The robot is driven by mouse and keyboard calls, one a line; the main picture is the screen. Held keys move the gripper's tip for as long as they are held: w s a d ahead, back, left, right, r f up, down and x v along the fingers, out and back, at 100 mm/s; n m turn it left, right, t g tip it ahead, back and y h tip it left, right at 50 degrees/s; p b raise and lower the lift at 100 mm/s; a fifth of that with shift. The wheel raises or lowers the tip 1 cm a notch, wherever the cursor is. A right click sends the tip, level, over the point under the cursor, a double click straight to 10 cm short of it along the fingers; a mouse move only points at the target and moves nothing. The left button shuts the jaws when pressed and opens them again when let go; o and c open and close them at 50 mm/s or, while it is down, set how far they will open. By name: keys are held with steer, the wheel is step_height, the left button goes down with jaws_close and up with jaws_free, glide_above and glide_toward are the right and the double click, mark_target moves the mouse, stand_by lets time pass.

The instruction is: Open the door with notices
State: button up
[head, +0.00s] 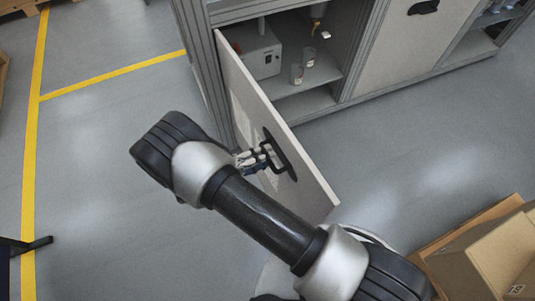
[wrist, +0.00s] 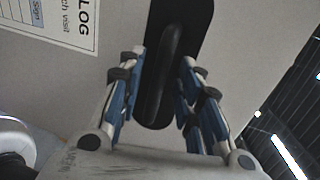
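The door with notices (head: 305,178) stands swung wide open from the grey cabinet, its outer face turned to the left. Pale notices (head: 240,118) show on that face; a sheet reading "LOG" (wrist: 62,22) shows in the wrist view. The door's black handle (head: 279,152) also fills the top middle of the wrist view (wrist: 170,75). My gripper (wrist: 161,62) has one finger on each side of the handle bar. The fingers look apart, with a gap showing on the left side of the bar. In the head view my gripper (head: 250,158) is partly hidden by my arm.
Inside the open cabinet are a grey device (head: 255,52) and small containers (head: 297,73) on shelves. A second door (head: 408,40) to the right is shut. Cardboard boxes (head: 490,255) stand at lower right. The grey floor left of the door is clear, with yellow lines (head: 110,75).

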steer(key=v, duration=1)
steer(key=shift+a, duration=0.15)
steer(key=shift+s, duration=0.1)
steer(key=w+d+r+m+g+y, duration=0.1)
steer(key=d+r+m+g+y, duration=0.25)
steer(key=d+r+m, duration=0.55)
steer(key=w+d+r+m+g+y, duration=0.15)
steer(key=d+r+m+g, duration=0.4)
steer(key=r+m, duration=0.65)
steer(key=s+d+r+m+t+y, duration=0.5)
steer(key=s+d+r+m+y, duration=0.3)
steer(key=m, duration=1.3)
steer(key=shift+s+d+r+t, duration=0.3)
steer(key=shift+s+d+r, duration=1.5)
steer(key=shift+s, duration=0.85)
